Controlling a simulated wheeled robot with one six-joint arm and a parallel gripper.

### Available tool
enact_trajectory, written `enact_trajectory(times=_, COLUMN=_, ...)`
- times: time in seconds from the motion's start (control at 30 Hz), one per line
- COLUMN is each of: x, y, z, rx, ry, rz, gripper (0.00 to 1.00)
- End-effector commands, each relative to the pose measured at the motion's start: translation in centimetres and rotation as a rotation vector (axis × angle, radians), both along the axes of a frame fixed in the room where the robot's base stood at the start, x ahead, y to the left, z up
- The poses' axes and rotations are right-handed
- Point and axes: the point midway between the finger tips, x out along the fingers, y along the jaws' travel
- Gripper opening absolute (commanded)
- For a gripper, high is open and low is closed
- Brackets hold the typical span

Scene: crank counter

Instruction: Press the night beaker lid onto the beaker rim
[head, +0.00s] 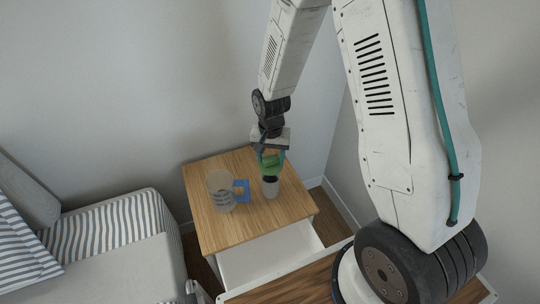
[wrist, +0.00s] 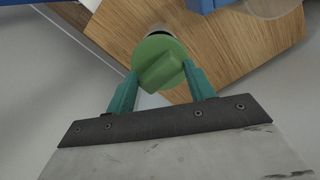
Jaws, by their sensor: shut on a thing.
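The green lid (wrist: 160,62), round with a raised ridge across its top, is between the teal fingers of my gripper (wrist: 160,80), which is shut on it. In the head view the lid (head: 271,163) is held by my gripper (head: 271,158) directly above a small pale beaker (head: 270,190) standing upright on the wooden top. A dark band shows between the lid and the beaker's pale wall. I cannot tell whether the lid touches the rim. In the wrist view the lid hides most of the beaker.
A clear grey mug (head: 221,192) with a blue handle (head: 242,189) stands close to the left of the beaker on the wooden nightstand (head: 240,235). An open white drawer (head: 270,258) is below its front. A striped bed (head: 110,230) is at the left; walls are behind.

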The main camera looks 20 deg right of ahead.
Motion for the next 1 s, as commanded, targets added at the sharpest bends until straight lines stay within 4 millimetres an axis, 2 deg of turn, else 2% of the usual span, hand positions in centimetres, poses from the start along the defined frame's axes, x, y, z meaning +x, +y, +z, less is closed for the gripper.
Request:
enact_trajectory(times=0.27, x=-0.1, y=0.2, z=-0.7, rx=0.0, ry=0.002, rz=-0.009, gripper=0.33)
enact_trajectory(times=0.7, x=0.0, y=0.2, z=-4.0, rx=0.0, ry=0.001, rz=-0.007, gripper=0.33)
enact_trajectory(times=1.0, x=0.0, y=0.2, z=-4.2, rx=0.0, ry=0.0, rz=-0.007, gripper=0.33)
